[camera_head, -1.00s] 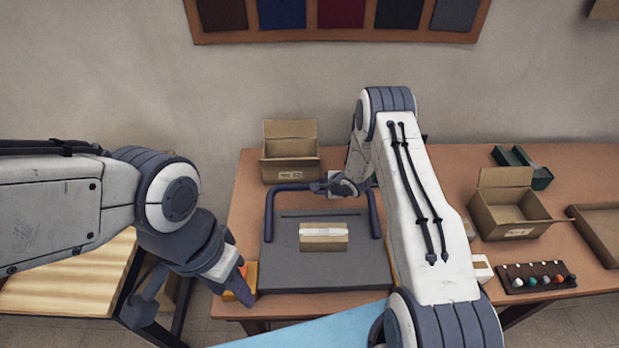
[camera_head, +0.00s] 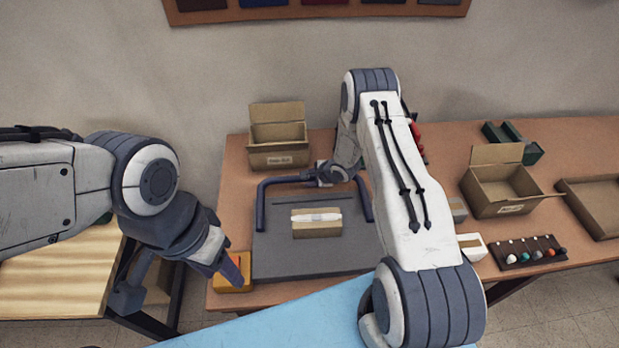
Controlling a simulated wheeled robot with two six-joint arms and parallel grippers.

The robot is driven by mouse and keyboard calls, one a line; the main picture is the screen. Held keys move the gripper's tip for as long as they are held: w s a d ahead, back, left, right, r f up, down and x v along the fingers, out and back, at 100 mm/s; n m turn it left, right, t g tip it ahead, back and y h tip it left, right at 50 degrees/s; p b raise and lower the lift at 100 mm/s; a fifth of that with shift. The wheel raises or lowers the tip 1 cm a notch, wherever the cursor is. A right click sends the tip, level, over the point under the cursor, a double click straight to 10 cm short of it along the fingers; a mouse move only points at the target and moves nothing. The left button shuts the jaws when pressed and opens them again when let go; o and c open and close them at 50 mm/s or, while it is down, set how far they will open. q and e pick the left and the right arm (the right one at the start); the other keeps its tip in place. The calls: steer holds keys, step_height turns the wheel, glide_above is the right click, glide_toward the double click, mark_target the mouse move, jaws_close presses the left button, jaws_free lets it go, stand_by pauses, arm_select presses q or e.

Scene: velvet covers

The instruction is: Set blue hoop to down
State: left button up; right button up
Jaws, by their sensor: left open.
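The blue hoop (camera_head: 261,207) is a dark blue U-shaped bar on a grey plate (camera_head: 275,250). Its two legs rise from the plate's sides, and its crossbar appears raised near the plate's rear edge. A small cardboard parcel with a white band (camera_head: 317,224) lies on the plate inside the hoop. My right gripper (camera_head: 312,175) is at the middle of the crossbar; its fingers are small and partly hidden, so its grip is unclear. My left gripper (camera_head: 230,273) is open, pointing down beside a yellow-orange box (camera_head: 232,284) at the plate's front left.
An open cardboard box (camera_head: 278,155) stands behind the plate. Another open box (camera_head: 500,195), a green tray (camera_head: 515,142), a rack of coloured knobs (camera_head: 530,252) and a white box (camera_head: 472,246) are to the right. My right arm crosses over the plate's right side.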

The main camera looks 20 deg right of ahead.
steer(key=o, duration=0.4)
steer(key=shift+s+a+f, duration=0.1)
steer(key=shift+s+f, duration=0.1)
steer(key=shift+s, duration=0.1)
steer(key=shift+c, duration=0.2)
steer(key=shift+w, duration=0.1)
steer(key=shift+r, duration=0.1)
steer(key=shift+r, duration=0.1)
steer(key=shift+s+d+r, duration=0.2)
steer(key=shift+r, duration=0.1)
steer(key=b+v, duration=0.1)
steer(key=v, duration=0.8)
steer(key=shift+s+r+b, duration=0.15)
steer(key=shift+s+b, duration=0.05)
steer(key=shift+b, duration=0.2)
